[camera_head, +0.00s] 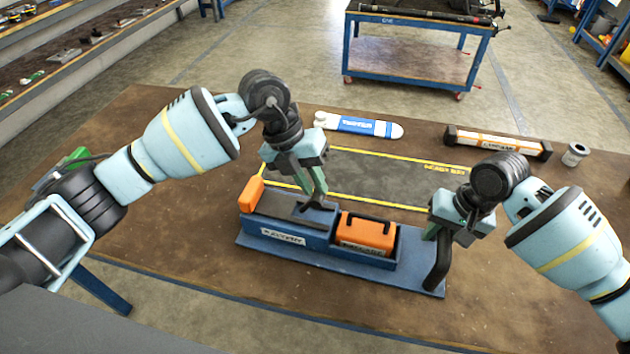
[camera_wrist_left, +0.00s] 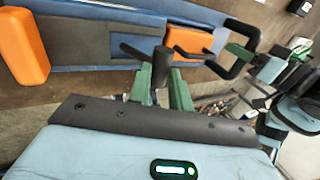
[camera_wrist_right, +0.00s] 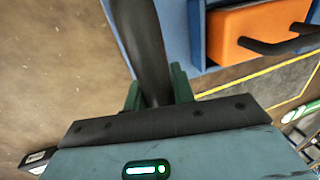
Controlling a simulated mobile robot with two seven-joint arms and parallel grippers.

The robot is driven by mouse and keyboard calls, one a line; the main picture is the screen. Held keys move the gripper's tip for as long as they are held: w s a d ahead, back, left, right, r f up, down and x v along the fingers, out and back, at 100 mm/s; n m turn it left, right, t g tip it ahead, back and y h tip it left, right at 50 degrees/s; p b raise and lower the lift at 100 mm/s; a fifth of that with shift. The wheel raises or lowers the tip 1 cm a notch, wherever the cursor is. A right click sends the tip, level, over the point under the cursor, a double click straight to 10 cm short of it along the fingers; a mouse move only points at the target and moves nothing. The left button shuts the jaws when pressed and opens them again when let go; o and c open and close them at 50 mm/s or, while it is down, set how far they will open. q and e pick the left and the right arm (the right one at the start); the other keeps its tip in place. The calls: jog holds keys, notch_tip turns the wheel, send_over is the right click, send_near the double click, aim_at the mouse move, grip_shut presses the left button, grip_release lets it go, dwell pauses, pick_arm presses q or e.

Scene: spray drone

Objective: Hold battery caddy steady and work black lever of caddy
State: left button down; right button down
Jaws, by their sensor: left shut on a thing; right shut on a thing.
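The blue battery caddy (camera_head: 300,250) lies on the brown table, with an orange battery (camera_head: 366,232) with a black handle seated in its right part. An orange block (camera_head: 251,194) sits at its left end. My left gripper (camera_head: 314,192) points down at the caddy's middle and is shut on the black lever (camera_wrist_left: 161,66), whose crossbar shows in the left wrist view. My right gripper (camera_head: 443,230) is shut on a curved black handle (camera_head: 437,268) standing at the caddy's right end. That handle fills the middle of the right wrist view (camera_wrist_right: 140,45). The fingertips are partly hidden by the held parts.
Behind the caddy lies a dark mat with yellow edges (camera_head: 385,175).

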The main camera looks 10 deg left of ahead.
pick_arm(q)
jog(key=v, duration=1.4)
pick_arm(e)
jog(key=shift+d, duration=0.3)
pick_arm(q)
jog(key=a+f+h, duration=0.4)
jog(key=a+h, duration=0.1)
jog(key=a, duration=0.2)
jog(key=x, duration=1.4)
jog(key=shift+d, duration=0.25)
pick_arm(e)
jog(key=shift+a, duration=0.1)
